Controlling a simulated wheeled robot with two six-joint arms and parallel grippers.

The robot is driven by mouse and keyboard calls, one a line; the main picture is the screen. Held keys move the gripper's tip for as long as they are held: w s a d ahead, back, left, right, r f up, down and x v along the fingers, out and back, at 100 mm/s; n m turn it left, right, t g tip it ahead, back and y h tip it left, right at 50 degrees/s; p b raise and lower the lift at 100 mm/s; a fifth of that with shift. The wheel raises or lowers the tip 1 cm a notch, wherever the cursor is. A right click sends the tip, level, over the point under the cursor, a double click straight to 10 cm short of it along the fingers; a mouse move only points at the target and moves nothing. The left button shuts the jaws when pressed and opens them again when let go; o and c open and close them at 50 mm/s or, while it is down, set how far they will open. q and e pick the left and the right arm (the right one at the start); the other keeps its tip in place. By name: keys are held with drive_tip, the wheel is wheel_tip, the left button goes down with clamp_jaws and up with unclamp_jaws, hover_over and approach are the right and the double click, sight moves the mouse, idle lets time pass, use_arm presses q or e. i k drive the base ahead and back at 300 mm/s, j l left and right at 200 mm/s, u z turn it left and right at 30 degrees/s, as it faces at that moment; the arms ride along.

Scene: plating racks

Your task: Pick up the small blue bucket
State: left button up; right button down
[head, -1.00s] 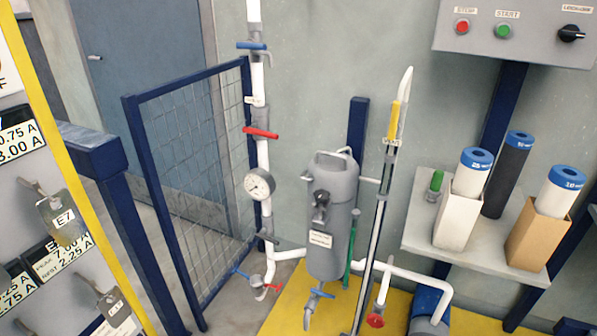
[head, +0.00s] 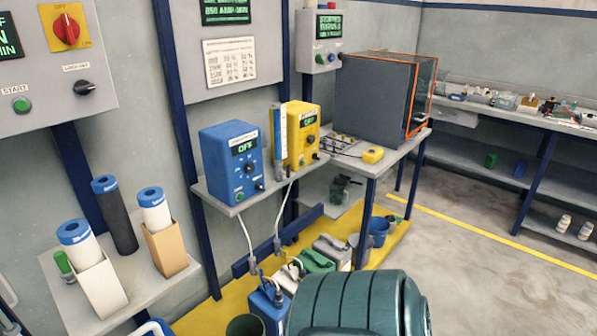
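A small blue bucket (head: 379,232) stands on the yellow floor strip at the foot of the equipment table, right of the middle. It looks upright, and it is partly crowded by containers to its left. Neither of my grippers shows in the head view.
The table (head: 371,170) overhangs near the bucket. Grey floor (head: 480,270) at right is clear.

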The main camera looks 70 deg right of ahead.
sight(379, 226)
drive_tip(key=z, duration=3)
drive_tip(key=i+l+z, duration=0.35)
drive_tip(key=i, duration=0.35)
drive_tip(key=i+z, duration=0.35)
drive_tip(key=i, duration=1.35)
drive_tip(key=i+u, duration=0.15)
drive_tip(key=i, duration=0.85)
drive_tip(key=l, duration=0.1)
